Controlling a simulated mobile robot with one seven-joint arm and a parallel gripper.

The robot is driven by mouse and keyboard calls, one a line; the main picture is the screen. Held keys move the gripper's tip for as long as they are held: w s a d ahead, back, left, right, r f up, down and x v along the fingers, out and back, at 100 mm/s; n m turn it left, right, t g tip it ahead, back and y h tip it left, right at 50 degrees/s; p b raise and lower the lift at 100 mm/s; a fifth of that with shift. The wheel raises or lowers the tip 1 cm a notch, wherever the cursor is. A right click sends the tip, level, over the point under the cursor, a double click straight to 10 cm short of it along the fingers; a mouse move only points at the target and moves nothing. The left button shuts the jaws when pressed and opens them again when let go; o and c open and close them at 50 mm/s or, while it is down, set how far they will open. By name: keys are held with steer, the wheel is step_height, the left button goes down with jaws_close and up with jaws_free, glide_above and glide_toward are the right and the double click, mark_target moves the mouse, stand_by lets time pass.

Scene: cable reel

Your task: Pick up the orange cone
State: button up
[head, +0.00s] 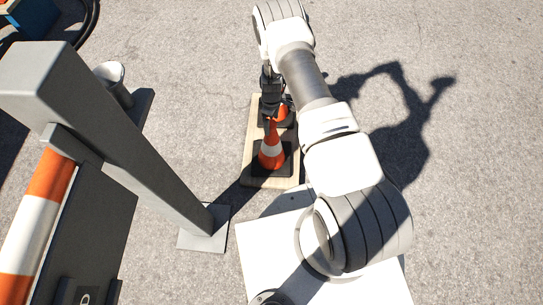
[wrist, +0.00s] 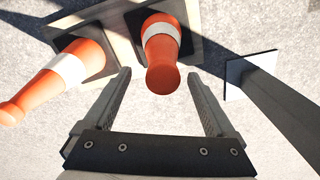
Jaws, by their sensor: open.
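Two orange cones with white bands and black square bases stand on a wooden board (head: 251,150). The far cone (head: 283,117) is partly hidden by my gripper (head: 269,118). In the wrist view, one cone (wrist: 160,40) has its rounded tip between the two open fingers of my gripper (wrist: 161,74), with a gap on each side. The other cone (wrist: 60,75) lies to the left, outside the left finger. How deep the tip sits between the fingers is hard to tell.
A grey post (head: 140,140) with a square foot plate (head: 204,232) stands left of the board; it also shows in the wrist view (wrist: 285,105). An orange-and-white striped barrier (head: 35,220) is at lower left. Open pavement lies to the right.

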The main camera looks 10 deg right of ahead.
mark_target(272, 144)
step_height(272, 144, down, 4)
steer(key=shift+s+f+b, duration=0.15)
steer(key=shift+f+b, duration=0.05)
steer(key=shift+b, duration=0.5)
steer(key=shift+r, duration=0.1)
jaws_close()
